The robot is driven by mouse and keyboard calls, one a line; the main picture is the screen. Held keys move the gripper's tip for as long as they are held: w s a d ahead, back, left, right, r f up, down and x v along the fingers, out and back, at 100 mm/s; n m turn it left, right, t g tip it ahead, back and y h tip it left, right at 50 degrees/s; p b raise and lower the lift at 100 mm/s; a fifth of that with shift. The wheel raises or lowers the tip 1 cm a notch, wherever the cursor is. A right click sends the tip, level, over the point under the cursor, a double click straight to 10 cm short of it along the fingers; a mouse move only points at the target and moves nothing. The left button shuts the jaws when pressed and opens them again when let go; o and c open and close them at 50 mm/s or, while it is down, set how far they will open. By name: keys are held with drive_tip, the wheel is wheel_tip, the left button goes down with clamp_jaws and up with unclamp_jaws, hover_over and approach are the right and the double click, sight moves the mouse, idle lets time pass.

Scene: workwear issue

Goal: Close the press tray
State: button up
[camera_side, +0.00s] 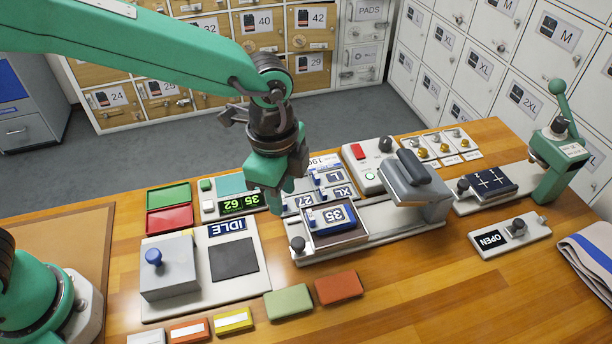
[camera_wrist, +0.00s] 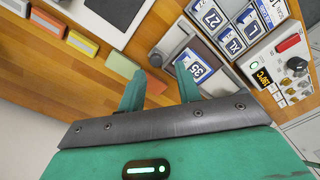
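The press tray (camera_side: 338,240) is a dark plate on a light grey base at mid-table in the side view, standing out in front of the grey heat press (camera_side: 413,188). A blue patch marked 35 (camera_side: 332,217) lies on it. A dark round knob (camera_side: 297,243) is at its left end. In the wrist view the patch (camera_wrist: 195,69) shows just beyond the fingers, and the knob (camera_wrist: 156,60) is near the gap between them. My gripper (camera_side: 274,200) is above and left of the tray, pointing down. Its fingers (camera_wrist: 160,88) are apart with nothing between them.
A green hand press (camera_side: 561,160) and an OPEN switch plate (camera_side: 510,236) are right.

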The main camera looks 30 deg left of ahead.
sight(299, 242)
drive_tip(key=shift+m, duration=0.8)
drive_tip(key=d+f, duration=0.2)
drive_tip(key=d, duration=0.1)
drive_tip(key=shift+s+d+f, duration=0.1)
drive_tip(key=shift+s+f, duration=0.15)
drive_tip(key=shift+s, duration=0.15)
drive_tip(key=shift+f, duration=0.1)
drive_tip(key=shift+f, duration=3.75)
drive_tip(key=shift+w, duration=0.1)
clamp_jaws()
